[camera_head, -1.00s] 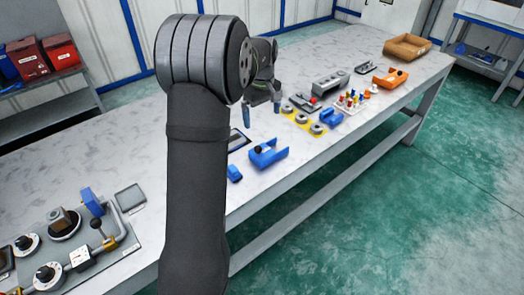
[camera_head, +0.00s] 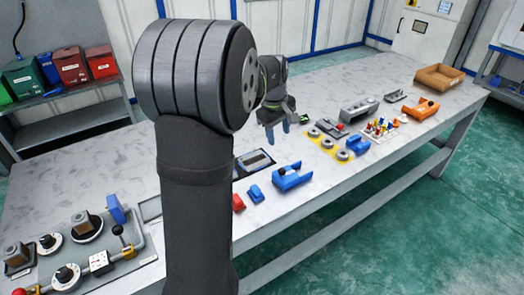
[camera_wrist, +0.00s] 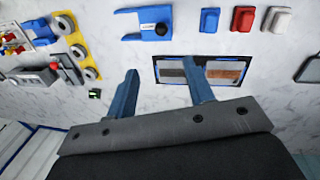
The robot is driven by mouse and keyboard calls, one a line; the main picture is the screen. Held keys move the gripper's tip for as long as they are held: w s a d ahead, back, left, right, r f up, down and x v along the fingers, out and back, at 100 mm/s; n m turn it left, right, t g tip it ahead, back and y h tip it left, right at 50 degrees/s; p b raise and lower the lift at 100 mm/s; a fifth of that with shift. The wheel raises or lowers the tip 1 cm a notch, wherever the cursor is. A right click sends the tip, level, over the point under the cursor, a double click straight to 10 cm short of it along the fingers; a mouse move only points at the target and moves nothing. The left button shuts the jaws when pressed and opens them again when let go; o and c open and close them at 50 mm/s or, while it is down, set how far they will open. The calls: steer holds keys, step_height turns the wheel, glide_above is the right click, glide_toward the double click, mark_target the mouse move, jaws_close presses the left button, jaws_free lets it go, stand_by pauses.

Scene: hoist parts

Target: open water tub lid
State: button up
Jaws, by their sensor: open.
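My gripper (camera_head: 278,132) hangs above the worktable with its two blue fingers apart and nothing between them. In the wrist view my gripper (camera_wrist: 160,72) also shows open and empty. I cannot pick out a water tub or its lid for certain. A dark-framed flat tray (camera_head: 236,174) lies on the table beside and below the fingers. In the wrist view this tray (camera_wrist: 157,70) has a rust-brown and a grey section, and one finger covers part of it. The fingers look apart from everything on the table.
A blue bracket (camera_head: 292,177) and a small blue block (camera_head: 254,192) lie near the table's front edge. A yellow mat (camera_head: 356,146) with grey rings lies to the right. A fixture panel (camera_head: 112,264) is at the left. Colored bins (camera_head: 70,66) stand on a shelf behind.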

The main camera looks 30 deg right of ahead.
glide_toward(282, 169)
steer(key=f, duration=0.3)
steer(key=d+f, duration=0.1)
steer(key=f, duration=0.5)
steer(key=shift+w+d+f, duration=0.15)
steer(key=shift+d+f, duration=0.05)
steer(key=shift+d, duration=0.1)
